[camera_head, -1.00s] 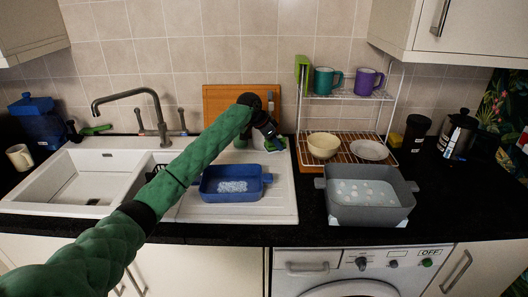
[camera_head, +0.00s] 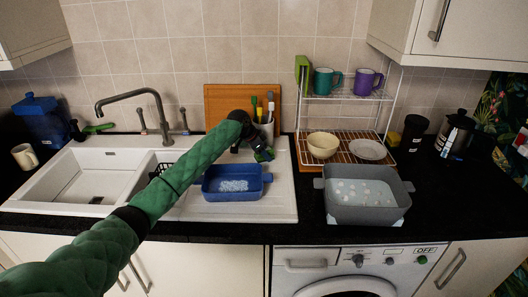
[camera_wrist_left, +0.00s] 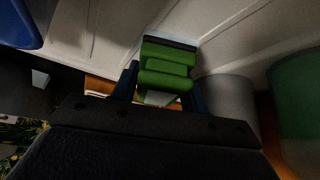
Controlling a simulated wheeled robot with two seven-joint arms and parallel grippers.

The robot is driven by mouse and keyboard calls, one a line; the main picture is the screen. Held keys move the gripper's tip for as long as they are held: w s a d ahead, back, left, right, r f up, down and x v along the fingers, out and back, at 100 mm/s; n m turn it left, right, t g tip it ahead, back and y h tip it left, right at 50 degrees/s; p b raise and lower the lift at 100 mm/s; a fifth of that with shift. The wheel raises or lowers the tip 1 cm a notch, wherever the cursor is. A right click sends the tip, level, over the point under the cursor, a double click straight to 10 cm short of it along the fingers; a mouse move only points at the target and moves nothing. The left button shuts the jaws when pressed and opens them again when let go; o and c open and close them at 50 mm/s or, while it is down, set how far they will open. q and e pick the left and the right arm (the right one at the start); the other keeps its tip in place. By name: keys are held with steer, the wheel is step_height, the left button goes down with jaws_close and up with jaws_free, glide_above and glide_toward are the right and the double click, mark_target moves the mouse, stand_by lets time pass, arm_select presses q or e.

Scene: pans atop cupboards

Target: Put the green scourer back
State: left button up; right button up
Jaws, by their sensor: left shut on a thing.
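The green scourer (camera_wrist_left: 165,70) is between the fingers of my left gripper in the left wrist view, a green block with a dark edge. My left gripper (camera_wrist_left: 162,88) is shut on it. In the head view my left gripper (camera_head: 258,151) is over the white drainer, just behind the blue tub (camera_head: 232,183), and a bit of the green scourer (camera_head: 264,155) shows at its tip. The gap between the scourer and the drainer cannot be judged. My right gripper is not in view.
A utensil pot (camera_head: 268,129) stands behind my gripper, before a wooden board (camera_head: 222,103). A wire rack (camera_head: 340,98) with mugs is to the right. A grey pan (camera_head: 362,203) sits on the black worktop. The tap (camera_head: 145,93) arches left of my arm.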

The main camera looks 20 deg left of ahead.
arm_select(q)
steer(key=shift+f, duration=0.1)
steer(key=o, duration=1.2)
steer(key=shift+s+a+r, duration=0.15)
steer(key=shift+a+r, duration=0.15)
steer(key=shift+r, duration=0.15)
steer(key=b+v, duration=0.3)
steer(key=v, duration=0.8)
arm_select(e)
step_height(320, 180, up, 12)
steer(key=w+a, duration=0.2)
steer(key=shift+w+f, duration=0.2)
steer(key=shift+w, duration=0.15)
arm_select(q)
steer(key=shift+s+r, duration=0.1)
steer(key=shift+r, duration=0.05)
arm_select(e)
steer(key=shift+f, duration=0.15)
